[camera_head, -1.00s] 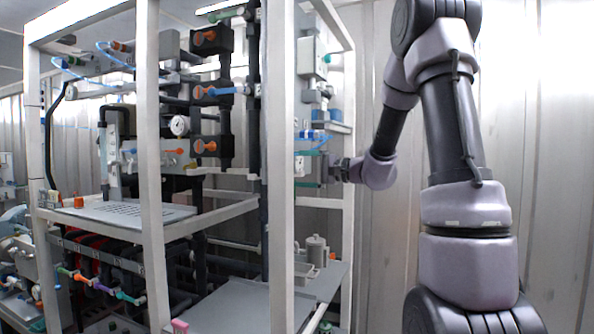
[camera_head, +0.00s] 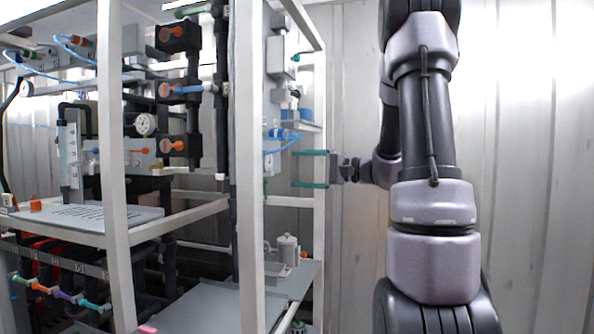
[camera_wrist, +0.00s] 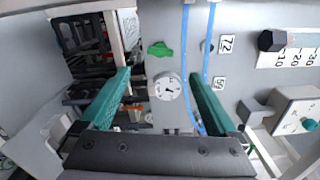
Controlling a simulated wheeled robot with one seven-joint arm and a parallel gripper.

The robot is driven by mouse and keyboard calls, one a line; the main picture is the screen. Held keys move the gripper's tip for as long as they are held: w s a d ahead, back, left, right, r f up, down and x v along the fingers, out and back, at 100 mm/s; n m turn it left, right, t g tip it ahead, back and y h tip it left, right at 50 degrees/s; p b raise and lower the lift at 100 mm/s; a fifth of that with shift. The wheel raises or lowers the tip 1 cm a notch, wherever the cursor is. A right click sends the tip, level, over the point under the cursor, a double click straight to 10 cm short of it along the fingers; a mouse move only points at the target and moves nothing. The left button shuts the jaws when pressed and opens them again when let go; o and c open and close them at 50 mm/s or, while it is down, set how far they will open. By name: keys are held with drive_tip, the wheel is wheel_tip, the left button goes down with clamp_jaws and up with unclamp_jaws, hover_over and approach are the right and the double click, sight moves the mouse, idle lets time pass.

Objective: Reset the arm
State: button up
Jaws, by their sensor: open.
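I cannot tell how far the fingertips are from the panel.
The white frame (camera_head: 247,230) carries pipes, dark valves with orange handles (camera_head: 172,90) and a dial gauge (camera_head: 145,124). Blue tubes (camera_wrist: 207,60) run down the panel. A small grey vessel (camera_head: 288,250) stands on the lower shelf. Bare corrugated wall lies at the right.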

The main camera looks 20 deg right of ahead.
drive_tip(key=s+a+f+n+g+h, duration=0.25)
drive_tip(key=s+a+g, duration=0.35)
drive_tip(key=s+a, duration=0.45)
drive_tip(key=s+d+n+t+h, duration=0.2)
drive_tip(key=s+d+h, duration=0.4)
drive_tip(key=s+h, duration=0.4)
drive_tip(key=shift+s+d, duration=0.2)
drive_tip(key=shift+s, duration=0.9)
drive_tip(key=shift+f+n, duration=0.1)
drive_tip(key=shift+n, duration=0.15)
